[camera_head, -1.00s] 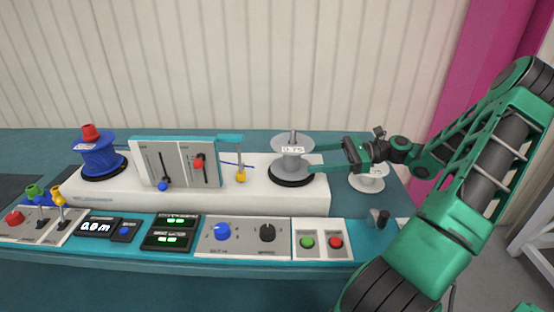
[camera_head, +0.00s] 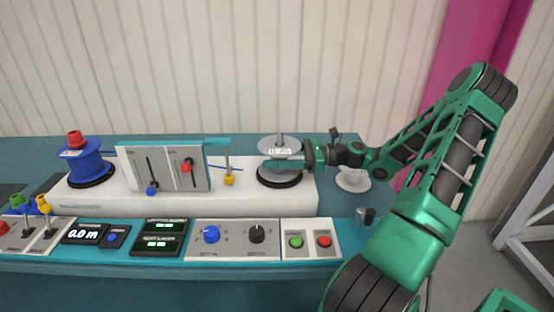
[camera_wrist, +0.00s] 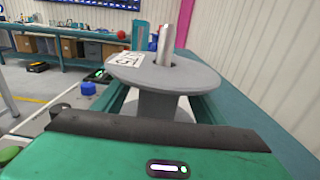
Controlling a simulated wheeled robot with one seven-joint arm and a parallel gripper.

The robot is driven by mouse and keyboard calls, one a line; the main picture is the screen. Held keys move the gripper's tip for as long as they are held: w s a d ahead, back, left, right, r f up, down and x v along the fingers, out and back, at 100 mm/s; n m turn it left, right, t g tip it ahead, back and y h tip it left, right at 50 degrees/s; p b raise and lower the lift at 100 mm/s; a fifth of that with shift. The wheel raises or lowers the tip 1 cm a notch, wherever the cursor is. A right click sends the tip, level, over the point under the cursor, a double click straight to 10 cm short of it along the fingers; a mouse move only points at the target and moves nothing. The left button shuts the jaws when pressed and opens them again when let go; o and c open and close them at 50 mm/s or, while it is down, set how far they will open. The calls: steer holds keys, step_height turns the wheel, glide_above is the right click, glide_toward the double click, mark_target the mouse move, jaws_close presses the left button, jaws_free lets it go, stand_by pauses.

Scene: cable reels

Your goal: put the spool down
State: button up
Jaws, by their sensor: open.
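The grey spool (camera_head: 281,145) with a white label stands upright over the black round turntable (camera_head: 280,180) at the right end of the white machine. A thin spindle (camera_head: 280,138) rises through its top flange. My gripper (camera_head: 284,164) is level with the spool's core, under the top flange. In the wrist view the spool (camera_wrist: 168,76) sits between my two spread fingers, with its core (camera_wrist: 157,106) below the flange. The fingers are open. My gripper hides much of the lower spool in the head view, so its contact with the turntable is hard to tell.
A blue spool (camera_head: 83,162) with a red cap stands at the machine's left end. A slider panel (camera_head: 165,167) and a yellow-based guide (camera_head: 228,179) stand between. A light grey spool (camera_head: 352,181) lies right of the machine. The control panel (camera_head: 235,239) runs along the front.

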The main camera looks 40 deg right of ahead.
steer(key=shift+x, duration=1.2)
steer(key=c, duration=1.4)
steer(key=shift+r, duration=0.1)
